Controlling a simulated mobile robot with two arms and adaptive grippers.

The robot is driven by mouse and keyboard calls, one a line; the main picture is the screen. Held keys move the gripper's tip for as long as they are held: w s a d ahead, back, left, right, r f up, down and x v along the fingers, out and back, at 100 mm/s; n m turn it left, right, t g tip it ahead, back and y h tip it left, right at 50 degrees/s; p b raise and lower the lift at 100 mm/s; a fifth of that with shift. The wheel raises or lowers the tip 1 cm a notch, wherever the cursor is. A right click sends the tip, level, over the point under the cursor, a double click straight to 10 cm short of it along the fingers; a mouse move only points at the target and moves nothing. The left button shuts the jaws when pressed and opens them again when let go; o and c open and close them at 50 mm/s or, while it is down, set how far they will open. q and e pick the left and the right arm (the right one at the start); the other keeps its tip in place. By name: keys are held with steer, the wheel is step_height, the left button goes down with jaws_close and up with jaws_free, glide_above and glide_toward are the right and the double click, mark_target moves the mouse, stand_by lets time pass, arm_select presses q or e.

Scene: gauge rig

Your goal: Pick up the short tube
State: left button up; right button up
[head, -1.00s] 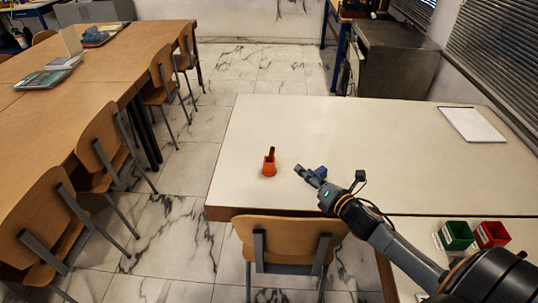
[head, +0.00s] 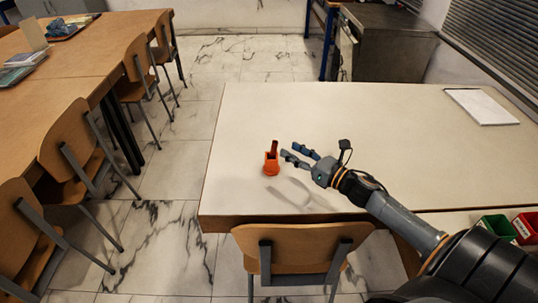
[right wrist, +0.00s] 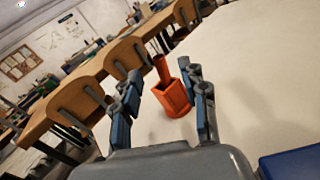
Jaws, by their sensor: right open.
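An orange piece (head: 271,164) with a square open cup and a narrow upright part stands on the pale table. It is the only tube-like thing I see; I cannot tell whether the upright part is a separate tube. In the right wrist view the orange cup (right wrist: 173,98) shows between the fingers, beyond the palm. My right gripper (head: 288,150) is open and empty, above the table just right of the orange piece. It also shows in the right wrist view (right wrist: 163,73), its blue-padded fingers apart. My left gripper is not in view.
The pale table (head: 400,140) is mostly bare, with a white sheet (head: 482,106) at the far right. A chair (head: 300,250) stands at its near edge. Green (head: 494,229) and red (head: 526,227) bins are at the lower right. A blue object (right wrist: 292,165) shows in the wrist view.

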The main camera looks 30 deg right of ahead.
mark_target(275, 141)
steer(key=shift+p+x, duration=0.85)
steer(key=shift+x, duration=2.8)
steer(key=shift+a+f, duration=0.1)
steer(key=shift+a, duration=0.05)
jaws_close()
